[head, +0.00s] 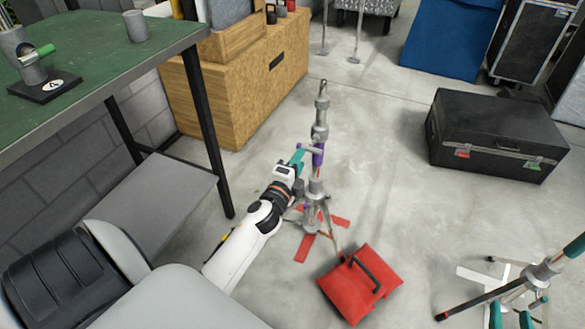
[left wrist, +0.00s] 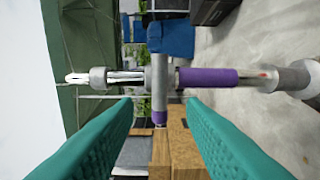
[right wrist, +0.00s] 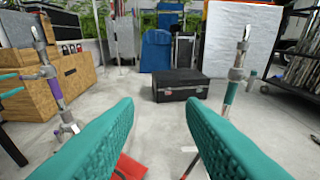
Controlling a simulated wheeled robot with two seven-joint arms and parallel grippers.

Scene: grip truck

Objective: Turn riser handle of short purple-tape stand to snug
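The short purple-tape stand (head: 318,154) stands upright in the middle of the head view, its legs over red floor tape. It crosses the left wrist view sideways, with its purple band (left wrist: 208,77) right of a grey collar. A grey riser handle (left wrist: 159,90) with a purple end sticks out from the collar. My left gripper (left wrist: 159,100) is open, with one teal finger on either side of the handle's end; I cannot tell whether they touch it. The stand also shows in the right wrist view (right wrist: 55,88). My right gripper (right wrist: 160,103) is open and empty, away from this stand.
A red sandbag (head: 352,292) lies by the stand's legs. Another stand (head: 540,272) is at the lower right. A green-topped table (head: 95,50) and a wooden box (head: 250,85) are left. A black case (head: 495,140) sits right, with bare floor between.

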